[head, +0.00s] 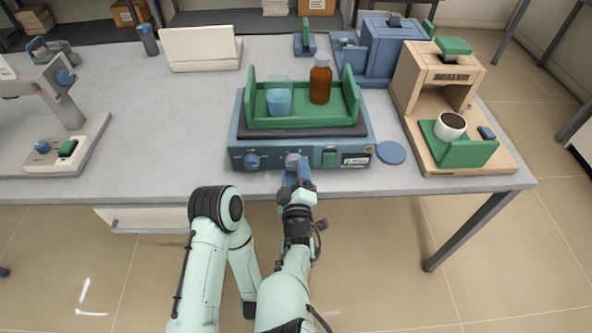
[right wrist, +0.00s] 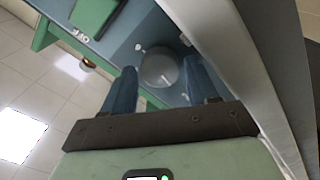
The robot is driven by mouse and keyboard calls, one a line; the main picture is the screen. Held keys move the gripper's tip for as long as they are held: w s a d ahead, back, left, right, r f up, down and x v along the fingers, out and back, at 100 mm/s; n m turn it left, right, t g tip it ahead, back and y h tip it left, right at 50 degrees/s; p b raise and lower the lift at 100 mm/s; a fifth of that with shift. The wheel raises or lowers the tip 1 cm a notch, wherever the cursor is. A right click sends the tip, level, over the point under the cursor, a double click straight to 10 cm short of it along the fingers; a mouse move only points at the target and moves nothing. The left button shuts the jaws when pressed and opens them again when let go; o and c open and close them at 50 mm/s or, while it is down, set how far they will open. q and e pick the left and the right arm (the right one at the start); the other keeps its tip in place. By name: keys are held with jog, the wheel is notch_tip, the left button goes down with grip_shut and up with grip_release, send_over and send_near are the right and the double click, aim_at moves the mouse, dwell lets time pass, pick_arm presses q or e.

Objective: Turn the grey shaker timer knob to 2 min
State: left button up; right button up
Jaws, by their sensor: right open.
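The shaker (head: 240,130) is a blue box with a green-walled tray on top and a control panel facing me. Its grey timer knob (head: 292,159) is right of a blue knob (head: 252,161) on the panel. My right gripper (head: 298,172) is open at the grey knob. In the right wrist view, the round grey knob (right wrist: 159,66) lies between the two blue fingers of my right gripper (right wrist: 161,78), one finger on each side. Finger contact and the pointer setting cannot be made out. My left gripper is not in view.
A green switch (head: 329,159) and a small display (head: 355,161) are right of the knob. A beaker (head: 279,100) and a brown bottle (head: 320,82) stand on the tray. A blue disc (head: 391,153) lies beside the shaker. A wooden sealer (head: 409,80) stands further right.

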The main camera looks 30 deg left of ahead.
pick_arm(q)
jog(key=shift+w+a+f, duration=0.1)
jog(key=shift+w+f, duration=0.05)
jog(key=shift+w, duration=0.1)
pick_arm(e)
jog(key=shift+w+a, duration=0.35)
jog(key=shift+w, duration=0.2)
jog(key=c, duration=0.8)
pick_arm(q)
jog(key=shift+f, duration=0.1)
pick_arm(e)
jog(key=shift+o, duration=0.2)
jog(key=m+b, duration=0.2)
jog(key=m, duration=0.3)
jog(key=m+b, duration=0.2)
jog(key=m, duration=0.3)
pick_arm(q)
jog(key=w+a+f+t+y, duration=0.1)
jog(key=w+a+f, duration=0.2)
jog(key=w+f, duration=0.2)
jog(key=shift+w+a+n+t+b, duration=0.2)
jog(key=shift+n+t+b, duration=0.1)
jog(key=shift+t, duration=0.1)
pick_arm(e)
jog(key=shift+m, duration=0.5)
